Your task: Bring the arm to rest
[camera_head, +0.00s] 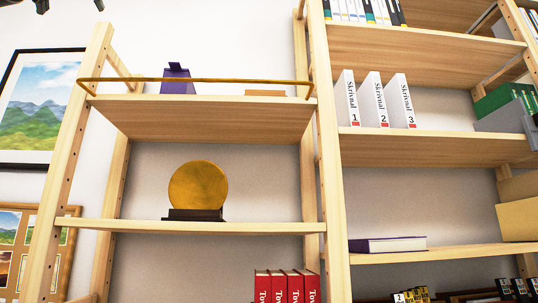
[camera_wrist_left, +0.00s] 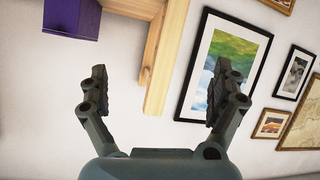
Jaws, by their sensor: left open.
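My left gripper (camera_wrist_left: 157,68) is open in the left wrist view, with its two dark fingers wide apart and nothing between them. Its dark fingertips (camera_head: 70,4) also show at the top left edge of the head view, above the framed landscape print (camera_head: 42,108). The rest of the left arm is out of the head view. In the wrist view, a framed print (camera_wrist_left: 225,68) lies behind the right finger and a wooden shelf post (camera_wrist_left: 165,55) shows between the fingers. I do not see my right gripper.
A wooden shelf unit (camera_head: 195,227) fills the middle, with a gold disc (camera_head: 198,187) on a dark stand and a purple box (camera_head: 177,80) behind a rail. White numbered books (camera_head: 373,100) stand on the right unit. Several smaller framed pictures (camera_wrist_left: 292,72) hang on the wall.

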